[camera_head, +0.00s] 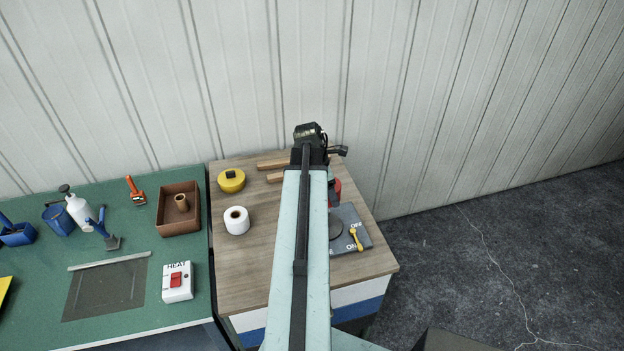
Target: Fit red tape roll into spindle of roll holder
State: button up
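My arm reaches up the middle of the picture, over the wooden bench top. My gripper (325,148) is at its far end, near the wall; its fingers are too small and dark to tell open from shut. A red object (336,188) shows in part just right of my arm, by the grey panel. It may be the red tape roll, but my arm hides much of it. I cannot make out a roll holder or its spindle for certain; it may be behind my arm.
A white roll (237,220), a yellow round object (231,180) and wooden bars (272,165) lie on the wooden top left of my arm. A grey ON/OFF panel (365,238) is right. A brown box (166,219) and heat switch (177,282) sit on the green bench.

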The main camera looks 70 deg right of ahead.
jog(key=shift+s, duration=0.1)
notch_tip(320, 180, down, 6)
jog(key=b, duration=0.6)
dwell(1.5)
jog(key=shift+f+b, duration=4)
jog(key=shift+b, duration=0.05)
jog(key=o, duration=1.7)
jog(key=shift+r, duration=0.1)
